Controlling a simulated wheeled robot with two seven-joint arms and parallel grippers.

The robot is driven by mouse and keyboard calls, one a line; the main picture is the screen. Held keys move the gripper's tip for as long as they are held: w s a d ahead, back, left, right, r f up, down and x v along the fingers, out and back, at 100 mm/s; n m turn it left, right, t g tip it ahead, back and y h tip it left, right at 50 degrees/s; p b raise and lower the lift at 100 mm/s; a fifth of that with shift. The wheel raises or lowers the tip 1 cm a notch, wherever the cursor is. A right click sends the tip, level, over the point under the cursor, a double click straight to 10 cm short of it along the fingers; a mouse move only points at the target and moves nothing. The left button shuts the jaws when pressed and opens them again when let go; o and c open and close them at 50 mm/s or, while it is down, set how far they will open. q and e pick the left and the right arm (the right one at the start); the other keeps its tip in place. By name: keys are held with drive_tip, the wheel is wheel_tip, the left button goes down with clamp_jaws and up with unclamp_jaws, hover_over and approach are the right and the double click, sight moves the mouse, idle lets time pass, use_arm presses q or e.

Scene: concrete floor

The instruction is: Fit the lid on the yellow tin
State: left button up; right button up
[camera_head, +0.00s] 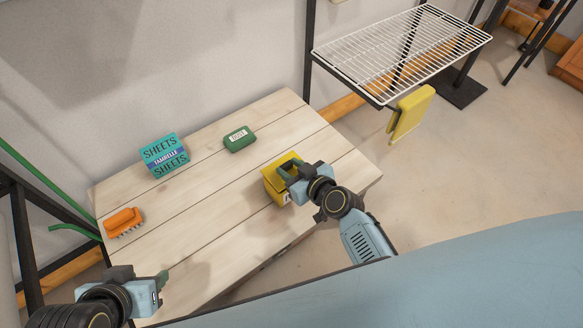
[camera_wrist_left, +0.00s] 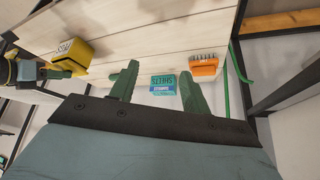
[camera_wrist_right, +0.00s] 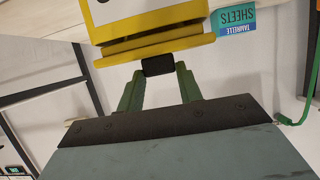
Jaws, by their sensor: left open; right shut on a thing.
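The yellow tin (camera_head: 277,193) stands near the right front part of the table. It also shows in the left wrist view (camera_wrist_left: 82,50). My right gripper (camera_head: 291,172) is over the tin. In the right wrist view its fingers (camera_wrist_right: 158,80) are shut on the dark knob (camera_wrist_right: 157,65) of the yellow lid (camera_wrist_right: 150,49). The lid lies across the tin's mouth, close to the tin's wall (camera_wrist_right: 105,12). It looks slightly skewed to the tin, and I cannot tell whether it is seated. My left gripper (camera_head: 160,282) is open and empty at the table's front left.
An orange brush (camera_head: 123,222), a teal box of sheets (camera_head: 164,155) and a green box (camera_head: 239,138) stand along the back and left. A white wire rack (camera_head: 405,50) with a yellow board-like thing (camera_head: 410,113) is beyond the table's right end. The table's middle is clear.

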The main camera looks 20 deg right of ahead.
drive_tip(key=shift+f+b, duration=0.5)
drive_tip(key=shift+f, duration=0.05)
drive_tip(key=o, duration=1)
use_arm(q)
drive_tip(key=w+t, duration=0.1)
drive_tip(key=w+d+r, duration=0.1)
drive_tip(key=w+r+t, duration=0.1)
drive_tip(key=shift+w+d+t+h, duration=0.25)
drive_tip(key=shift+w+t+h, duration=0.05)
drive_tip(key=shift+h, duration=0.1)
